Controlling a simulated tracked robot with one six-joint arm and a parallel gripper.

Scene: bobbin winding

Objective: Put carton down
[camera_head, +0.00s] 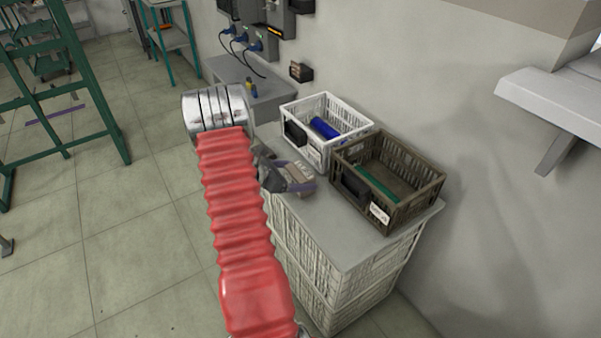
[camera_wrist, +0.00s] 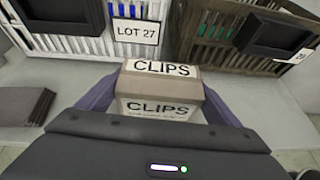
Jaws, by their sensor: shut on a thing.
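The carton (camera_wrist: 160,88) is a small grey-brown box with "CLIPS" on white labels. It sits between the two purple fingers of my gripper (camera_wrist: 158,98) in the wrist view, and the gripper is shut on it. In the head view the carton (camera_head: 301,174) is at the left edge of the grey tabletop (camera_head: 349,243), in front of the two crates. My gripper (camera_head: 300,181) reaches it from the left. I cannot tell whether the carton's underside touches the tabletop.
A white crate (camera_head: 317,156) with a blue item and a dark brown crate (camera_head: 413,210) with a green item stand behind the carton. A dark stack (camera_wrist: 24,105) lies left in the wrist view. The tabletop's front right part is clear.

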